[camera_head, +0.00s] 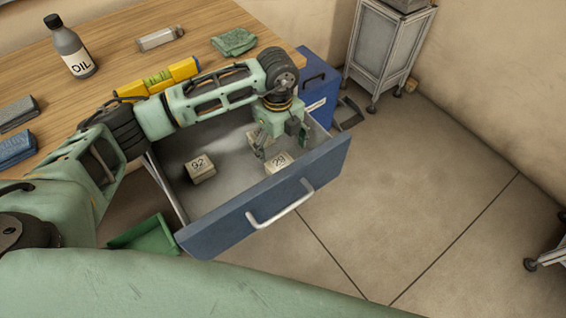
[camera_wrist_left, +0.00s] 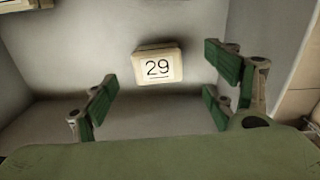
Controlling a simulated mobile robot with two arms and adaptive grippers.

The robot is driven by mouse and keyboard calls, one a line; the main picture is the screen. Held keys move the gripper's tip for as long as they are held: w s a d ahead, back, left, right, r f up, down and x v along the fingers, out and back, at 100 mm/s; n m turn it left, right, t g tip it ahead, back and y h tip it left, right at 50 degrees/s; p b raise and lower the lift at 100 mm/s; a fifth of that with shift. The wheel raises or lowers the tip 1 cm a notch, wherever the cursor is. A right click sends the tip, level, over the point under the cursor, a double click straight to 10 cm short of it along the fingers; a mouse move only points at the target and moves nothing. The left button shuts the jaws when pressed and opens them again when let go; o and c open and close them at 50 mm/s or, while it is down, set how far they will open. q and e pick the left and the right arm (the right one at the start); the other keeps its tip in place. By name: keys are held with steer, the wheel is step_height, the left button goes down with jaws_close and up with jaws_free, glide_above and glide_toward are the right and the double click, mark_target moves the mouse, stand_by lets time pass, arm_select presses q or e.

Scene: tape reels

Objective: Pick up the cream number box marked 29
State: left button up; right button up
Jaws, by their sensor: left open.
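The cream number box marked 29 (camera_head: 279,162) sits in the open drawer (camera_head: 222,205), near its front right. In the left wrist view the box (camera_wrist_left: 158,66) lies ahead of my fingers, its 29 label facing the camera. My left gripper (camera_head: 267,152) reaches down into the drawer just beside and behind the box. In the wrist view the left gripper (camera_wrist_left: 160,100) is open, its green finger pads wide apart with nothing between them. A second cream box marked 92 (camera_head: 201,168) sits further left in the drawer. My right gripper is not in view.
The drawer front with its handle (camera_head: 281,207) and side walls surround the boxes. The wooden table (camera_head: 120,50) holds an oil bottle (camera_head: 70,48), a yellow level (camera_head: 158,80) and a green cloth (camera_head: 234,42). A blue bin (camera_head: 318,88) stands behind the drawer.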

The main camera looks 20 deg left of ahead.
mark_target(280, 162)
arm_select(q)
steer(key=shift+f, duration=0.55)
steer(key=shift+s+f, duration=0.1)
steer(key=shift+f, duration=0.25)
steer(key=f, duration=0.3)
steer(key=f+p, duration=0.1)
steer(key=f, duration=0.1)
steer(key=shift+s+d+f, duration=0.1)
steer(key=shift+s+d, duration=0.15)
steer(key=shift+s, duration=0.15)
steer(key=shift+f, duration=0.25)
steer(key=shift+c, duration=1.3)
steer(key=c, duration=1)
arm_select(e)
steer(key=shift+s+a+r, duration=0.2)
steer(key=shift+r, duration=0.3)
